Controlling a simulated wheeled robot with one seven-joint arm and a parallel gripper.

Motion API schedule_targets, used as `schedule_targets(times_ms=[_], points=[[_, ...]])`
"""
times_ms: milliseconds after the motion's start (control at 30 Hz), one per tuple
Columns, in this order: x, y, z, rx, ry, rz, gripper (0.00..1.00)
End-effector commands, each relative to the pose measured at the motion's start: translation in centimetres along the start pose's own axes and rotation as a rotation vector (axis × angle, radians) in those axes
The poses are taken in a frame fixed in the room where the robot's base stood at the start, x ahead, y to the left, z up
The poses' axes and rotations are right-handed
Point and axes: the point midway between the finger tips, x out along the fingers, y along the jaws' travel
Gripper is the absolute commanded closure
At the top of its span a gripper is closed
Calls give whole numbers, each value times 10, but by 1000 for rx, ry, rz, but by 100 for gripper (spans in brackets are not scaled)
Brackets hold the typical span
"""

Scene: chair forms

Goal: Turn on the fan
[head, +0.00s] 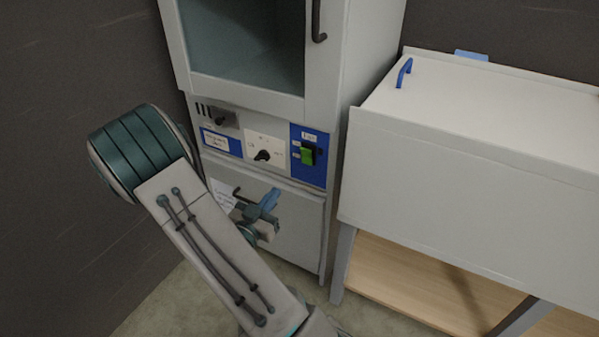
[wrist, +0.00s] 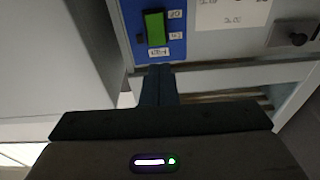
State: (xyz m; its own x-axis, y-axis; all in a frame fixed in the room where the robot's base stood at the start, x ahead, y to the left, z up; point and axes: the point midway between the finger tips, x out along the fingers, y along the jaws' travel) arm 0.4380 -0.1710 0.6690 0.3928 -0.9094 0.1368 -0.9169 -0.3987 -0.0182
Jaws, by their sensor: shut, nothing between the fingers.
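The control panel has a green rocker switch (head: 308,155) on a blue plate (head: 322,172) at its right end, under the cabinet's glass window. The same green switch (wrist: 155,24) shows upside down at the top of the wrist view, with small labels beside it that are too blurred to read surely. My gripper (head: 272,196) is below and left of the switch in the head view, in front of the lower door. Its fingers (wrist: 160,70) are shut and empty, with the tips apart from the switch in the picture.
A black knob (head: 262,156) on a white plate and another knob (head: 218,119) sit left of the switch. A white box bench (head: 440,170) with a blue handle (head: 404,72) stands close on the right. A dark wall is on the left.

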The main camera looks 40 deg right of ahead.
Motion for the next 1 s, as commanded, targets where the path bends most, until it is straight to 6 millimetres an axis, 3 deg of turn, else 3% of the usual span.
schedule_targets(times_ms=[567,767,1000], points=[[4,5,-1,-21,56,18,100],[36,6,-2,-18,57,20,100],[89,7,-5,-18,57,20,100]])
